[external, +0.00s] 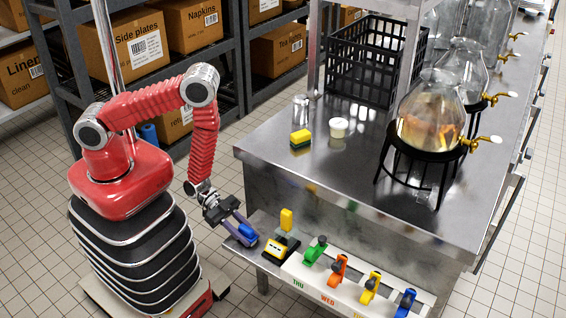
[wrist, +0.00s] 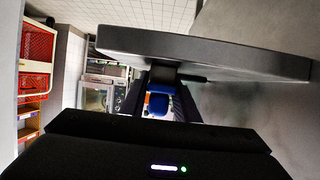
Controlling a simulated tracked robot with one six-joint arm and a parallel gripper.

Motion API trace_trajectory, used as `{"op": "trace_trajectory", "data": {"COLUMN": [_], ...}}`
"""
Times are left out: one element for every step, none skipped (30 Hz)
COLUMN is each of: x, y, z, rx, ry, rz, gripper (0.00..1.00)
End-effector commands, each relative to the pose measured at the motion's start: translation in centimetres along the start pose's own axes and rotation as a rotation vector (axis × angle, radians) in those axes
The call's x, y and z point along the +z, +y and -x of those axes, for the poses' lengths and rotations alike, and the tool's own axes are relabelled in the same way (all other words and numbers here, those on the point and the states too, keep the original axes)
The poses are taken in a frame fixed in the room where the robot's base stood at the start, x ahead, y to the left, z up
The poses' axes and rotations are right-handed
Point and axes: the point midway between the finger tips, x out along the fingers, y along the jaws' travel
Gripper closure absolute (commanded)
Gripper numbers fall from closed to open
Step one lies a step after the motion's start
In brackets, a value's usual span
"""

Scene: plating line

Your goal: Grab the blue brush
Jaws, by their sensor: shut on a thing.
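In the external view my gripper (external: 243,229) is at the left end of the low shelf, below the steel counter. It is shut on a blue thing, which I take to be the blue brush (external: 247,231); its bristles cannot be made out. In the wrist view the blue piece (wrist: 159,105) shows between my dark fingers. A wide dark grey bar (wrist: 200,52) crosses just beyond it; I cannot tell whether it belongs to the brush. Whether the brush touches the shelf is unclear.
A yellow and black device (external: 281,247) stands just right of my gripper. Green (external: 315,250), orange (external: 337,270), yellow (external: 371,287) and blue (external: 404,302) clip-like items line a white strip. The steel counter (external: 300,185) overhangs behind.

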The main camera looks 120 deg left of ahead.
Motion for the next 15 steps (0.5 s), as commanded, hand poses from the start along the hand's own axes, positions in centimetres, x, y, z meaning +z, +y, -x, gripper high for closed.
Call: {"op": "trace_trajectory", "data": {"x": [0.00, -0.01, -0.01, -0.01, -0.01, -0.01, -0.02, -0.04, -0.07, -0.12, -0.19, -0.33, -0.45, -0.61, -0.84], "y": [0.01, 0.00, 0.01, 0.01, 0.01, 0.01, 0.01, 0.00, 0.00, 0.00, -0.01, -0.02, -0.03, -0.04, -0.04], "z": [0.00, 0.00, 0.00, 0.00, 0.00, 0.00, 0.00, 0.00, 0.02, 0.03, 0.06, 0.10, 0.14, 0.19, 0.28], "rx": [0.000, 0.000, 0.000, 0.000, 0.000, 0.000, 0.000, 0.000, 0.000, 0.000, 0.000, 0.000, 0.000, 0.000, 0.000], "ry": [0.000, 0.000, 0.000, 0.000, 0.000, 0.000, 0.000, 0.000, 0.000, 0.000, 0.001, 0.001, 0.001, 0.001, 0.002], "rz": [0.000, 0.000, 0.000, 0.000, 0.000, 0.000, 0.000, 0.000, 0.000, 0.000, 0.000, -0.001, -0.001, -0.001, -0.001], "gripper": [0.95, 0.95, 0.95, 0.95, 0.95, 0.95, 0.95, 0.95, 0.95, 0.95, 0.95, 0.95, 0.95, 0.95, 0.95]}}
